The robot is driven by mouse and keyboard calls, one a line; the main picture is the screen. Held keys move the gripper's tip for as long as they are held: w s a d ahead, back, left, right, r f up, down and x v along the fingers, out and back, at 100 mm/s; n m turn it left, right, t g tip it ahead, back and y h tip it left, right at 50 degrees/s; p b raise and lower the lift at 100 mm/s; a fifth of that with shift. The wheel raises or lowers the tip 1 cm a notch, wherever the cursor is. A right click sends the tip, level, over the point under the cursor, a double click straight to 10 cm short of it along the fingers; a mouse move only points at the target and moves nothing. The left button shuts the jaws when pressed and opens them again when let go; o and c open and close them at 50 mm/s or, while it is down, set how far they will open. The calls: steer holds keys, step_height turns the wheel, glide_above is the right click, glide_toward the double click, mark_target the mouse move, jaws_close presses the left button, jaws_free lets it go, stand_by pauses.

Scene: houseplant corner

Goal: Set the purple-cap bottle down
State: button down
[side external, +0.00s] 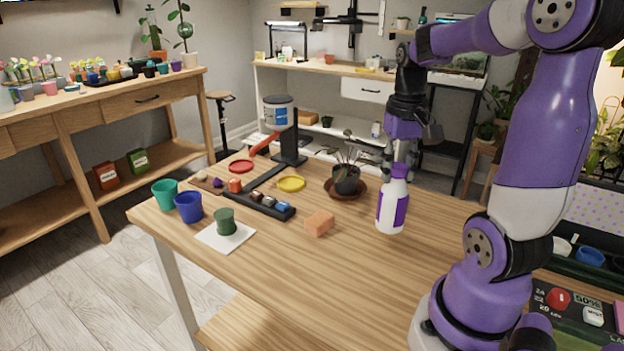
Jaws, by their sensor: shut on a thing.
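The bottle (391,208) is white with a purple label band and stands near upright at the right middle of the table. My gripper (400,165) comes down from above and is shut on the bottle's top.
A potted plant (346,180) on a brown saucer is left of the bottle. A dark green pot (225,221), a blue pot (188,207) and a teal pot (165,193) stand at left. The front right tabletop is clear.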

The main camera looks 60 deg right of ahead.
mark_target(396, 183)
steer(key=shift+f, duration=1.8)
steer(key=c, duration=0.5)
jaws_free()
step_height(396, 183, up, 12)
steer(key=shift+a+f, duration=0.1)
steer(key=shift+a, duration=0.05)
steer(key=a+f+n+t, duration=0.1)
steer(key=a+n+t, duration=0.1)
steer(key=a, duration=0.3)
steer(key=w+a+f+n+t, duration=0.1)
steer(key=a+f+n, duration=0.1)
steer(key=a+n, duration=0.2)
steer(key=w+a+f+n+t, duration=0.1)
steer(key=a+f+n+t, duration=0.1)
steer(key=a, duration=0.6)
steer(key=shift+w+f+n+t, duration=0.2)
steer(key=shift+n+t, duration=0.1)
steer(key=shift+n, duration=0.2)
steer(key=shift+d, duration=0.1)
